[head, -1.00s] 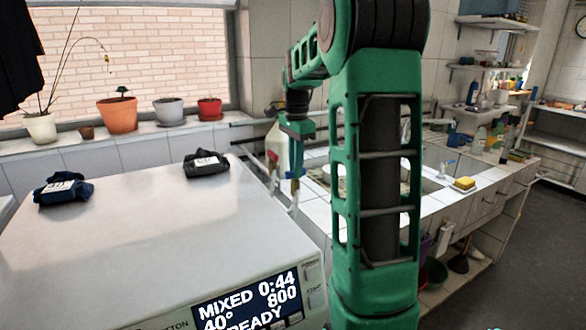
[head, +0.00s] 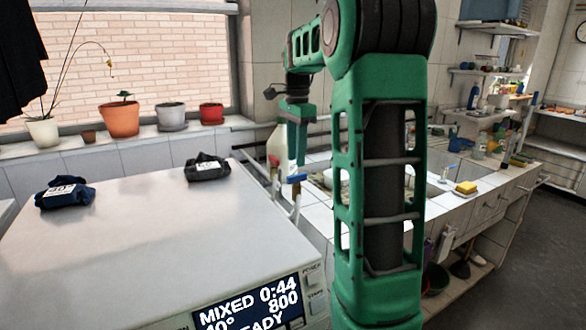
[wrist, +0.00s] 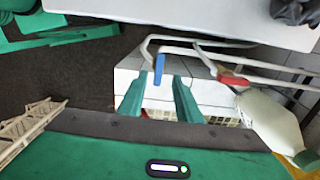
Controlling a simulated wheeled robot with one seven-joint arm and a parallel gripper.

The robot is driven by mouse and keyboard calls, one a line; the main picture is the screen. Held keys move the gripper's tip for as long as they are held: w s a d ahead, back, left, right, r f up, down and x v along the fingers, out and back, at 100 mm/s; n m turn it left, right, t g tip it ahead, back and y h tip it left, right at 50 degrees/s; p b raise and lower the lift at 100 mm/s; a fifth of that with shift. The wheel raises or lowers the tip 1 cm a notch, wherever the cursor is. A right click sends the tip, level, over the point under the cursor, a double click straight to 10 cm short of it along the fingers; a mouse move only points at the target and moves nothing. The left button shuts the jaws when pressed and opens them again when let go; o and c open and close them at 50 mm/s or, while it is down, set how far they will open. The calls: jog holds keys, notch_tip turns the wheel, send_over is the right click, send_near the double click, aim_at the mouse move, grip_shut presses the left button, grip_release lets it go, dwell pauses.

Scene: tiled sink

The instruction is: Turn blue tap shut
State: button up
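The blue tap handle (head: 297,178) sits on a pale pipe at the right edge of the white machine. In the wrist view the blue handle (wrist: 159,68) lies between and just beyond my fingertips, with gaps on both sides. My gripper (wrist: 159,80) is open, with its two green fingers apart and nothing held. In the head view my gripper (head: 297,150) hangs close above the blue handle; whether they touch cannot be told.
A white bottle with a red cap (wrist: 268,122) stands near the taps. The white machine (head: 130,240) carries two dark folded cloths (head: 65,192). A tiled sink counter (head: 455,205) with a yellow sponge (head: 466,187) extends to the right, partly hidden by my arm.

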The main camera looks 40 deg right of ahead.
notch_tip(320, 180, up, 5)
jog(key=shift+r, duration=0.1)
dwell(0.7)
